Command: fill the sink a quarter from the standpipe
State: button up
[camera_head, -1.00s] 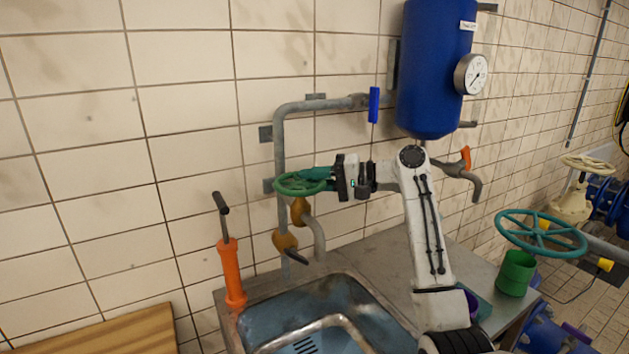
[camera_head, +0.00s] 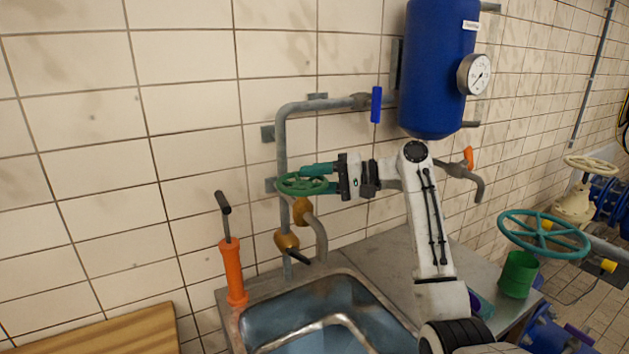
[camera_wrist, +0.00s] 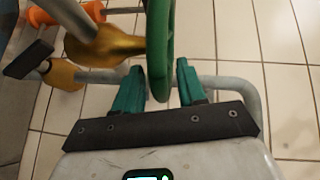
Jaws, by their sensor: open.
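The grey standpipe (camera_head: 281,150) runs down the wall behind the sink, with a green handwheel (camera_head: 290,184) on its brass valve (camera_head: 302,209). A grey spout (camera_head: 320,240) bends down from that valve toward the sink (camera_head: 245,322). My gripper (camera_head: 322,179) is at the handwheel's right side, its green fingers open on either side of the rim. In the wrist view the handwheel (camera_wrist: 162,50) is edge-on between the spread fingers (camera_wrist: 160,88); contact is unclear. A pale blue surface, seemingly water (camera_head: 312,343), covers the sink bottom. Whether water runs from the spout cannot be told.
An orange hand pump (camera_head: 233,272) stands at the sink's left rim. A second brass valve (camera_head: 286,240) with a dark lever sits below the handwheel. A blue tank (camera_head: 437,70) with a gauge (camera_head: 474,74) hangs above right. A green cup (camera_head: 518,274) stands on the right counter.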

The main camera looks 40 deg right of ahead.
jog(key=b+v, duration=0.2)
jog(key=v, duration=0.8)
jog(key=shift+s+d, duration=0.3)
jog(key=shift+o, duration=0.2)
jog(key=shift+w, duration=0.1)
dwell(2.9)
